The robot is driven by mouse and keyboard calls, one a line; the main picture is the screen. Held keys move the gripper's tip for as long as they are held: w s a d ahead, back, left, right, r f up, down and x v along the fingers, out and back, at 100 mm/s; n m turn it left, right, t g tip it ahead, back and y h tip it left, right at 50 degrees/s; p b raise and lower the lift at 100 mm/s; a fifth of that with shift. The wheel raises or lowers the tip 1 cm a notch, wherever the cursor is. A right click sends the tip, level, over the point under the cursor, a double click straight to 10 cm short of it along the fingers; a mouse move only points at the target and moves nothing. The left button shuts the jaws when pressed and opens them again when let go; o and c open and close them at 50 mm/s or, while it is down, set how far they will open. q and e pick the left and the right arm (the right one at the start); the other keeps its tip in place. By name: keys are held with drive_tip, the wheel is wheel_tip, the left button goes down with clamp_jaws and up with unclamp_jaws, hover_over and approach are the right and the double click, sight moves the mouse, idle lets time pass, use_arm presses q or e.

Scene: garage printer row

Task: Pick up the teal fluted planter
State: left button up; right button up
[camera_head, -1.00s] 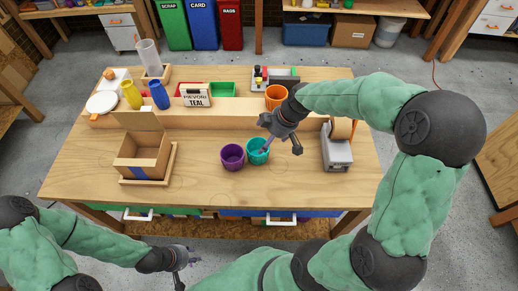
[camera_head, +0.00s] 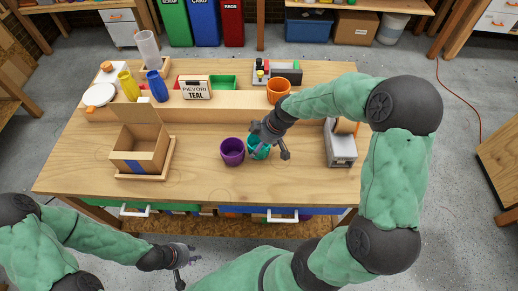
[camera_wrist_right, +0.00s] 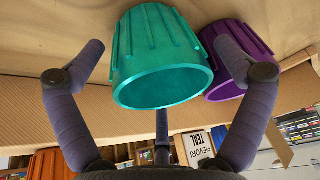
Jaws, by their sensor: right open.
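The teal fluted planter (camera_head: 262,153) stands on the workbench, partly hidden by my right gripper (camera_head: 270,150) in the head view. In the right wrist view the teal planter (camera_wrist_right: 160,60) shows its rim and ribs between the two spread fingers, with gaps on both sides. My right gripper is open and empty. A purple planter (camera_head: 232,151) stands close to its left in the head view; it also shows in the wrist view (camera_wrist_right: 238,55). An orange planter (camera_head: 279,88) stands on the rear ledge. My left gripper (camera_head: 184,268) is open and empty in front of the bench.
A sign reading "PIEVORI TEAL" (camera_head: 196,87) stands on the ledge. An open cardboard box (camera_head: 140,145) sits on a wooden tray at the left. A grey machine (camera_head: 341,145) stands at the right. The front middle of the bench is clear.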

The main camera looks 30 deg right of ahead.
drive_tip(key=shift+w+a+f, duration=0.15)
drive_tip(key=shift+w+f, duration=0.05)
drive_tip(key=shift+f, duration=0.3)
drive_tip(key=shift+r, duration=0.1)
drive_tip(key=c, duration=1.2)
